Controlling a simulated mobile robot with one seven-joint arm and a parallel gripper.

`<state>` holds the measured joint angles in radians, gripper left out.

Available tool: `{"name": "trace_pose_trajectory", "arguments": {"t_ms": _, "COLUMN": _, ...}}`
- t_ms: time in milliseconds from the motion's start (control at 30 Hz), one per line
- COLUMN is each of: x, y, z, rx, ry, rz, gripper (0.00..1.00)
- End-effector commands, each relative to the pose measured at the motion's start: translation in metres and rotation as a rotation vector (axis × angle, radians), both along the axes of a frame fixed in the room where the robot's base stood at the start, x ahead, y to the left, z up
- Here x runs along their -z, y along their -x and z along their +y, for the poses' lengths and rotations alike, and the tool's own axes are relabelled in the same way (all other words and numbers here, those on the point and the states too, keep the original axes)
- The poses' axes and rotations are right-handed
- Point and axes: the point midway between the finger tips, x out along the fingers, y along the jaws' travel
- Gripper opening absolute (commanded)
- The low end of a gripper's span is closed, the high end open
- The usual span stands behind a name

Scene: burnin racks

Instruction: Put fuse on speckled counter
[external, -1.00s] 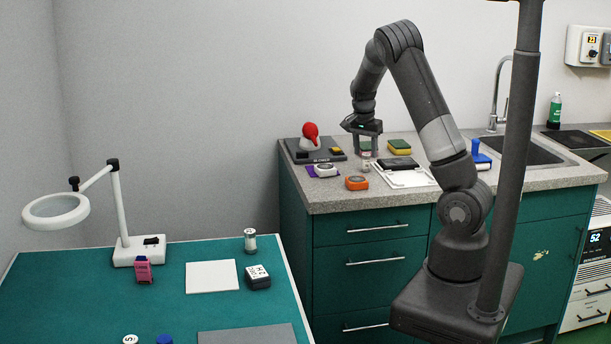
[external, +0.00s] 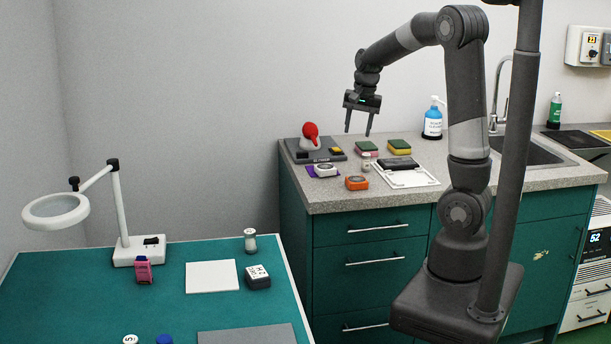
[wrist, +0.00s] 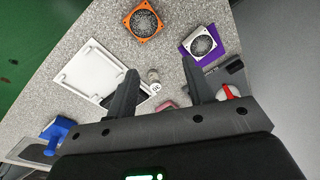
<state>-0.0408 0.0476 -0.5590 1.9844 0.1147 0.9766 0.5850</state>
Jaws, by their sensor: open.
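A small pale cylinder with a metal-looking end, which looks like the fuse (external: 366,165), stands on the speckled counter (external: 330,196). It appears upright, left of a white tray and clear of it. It also shows in the wrist view (wrist: 155,82), between and below my fingertips. My gripper (external: 358,132) is open and empty, raised well above the counter, with its fingers pointing down. In the wrist view its two fingers (wrist: 159,66) are spread apart with nothing between them. A similar small cylinder (external: 250,241) stands on the green table.
Near the fuse are an orange fan (external: 357,183), a white fan (external: 326,170) on a purple piece, the white tray (external: 413,181), and sponges (external: 400,146). A blue pump bottle (external: 433,122) stands behind. A dark stand with a red-topped object (external: 311,135) is at left.

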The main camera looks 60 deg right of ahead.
Motion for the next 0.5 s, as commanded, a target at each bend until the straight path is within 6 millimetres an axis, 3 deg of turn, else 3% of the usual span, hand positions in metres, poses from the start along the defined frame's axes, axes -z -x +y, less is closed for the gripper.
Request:
{"name": "trace_pose_trajectory", "arguments": {"t_ms": 200, "x": -0.03, "y": 0.038, "z": 0.073, "rx": -0.316, "ry": 0.009, "rz": -0.107, "gripper": 0.48}}
{"name": "trace_pose_trajectory", "arguments": {"t_ms": 500, "x": -0.053, "y": 0.106, "z": 0.158, "rx": -0.747, "ry": 0.14, "rz": -0.23, "gripper": 0.48}}
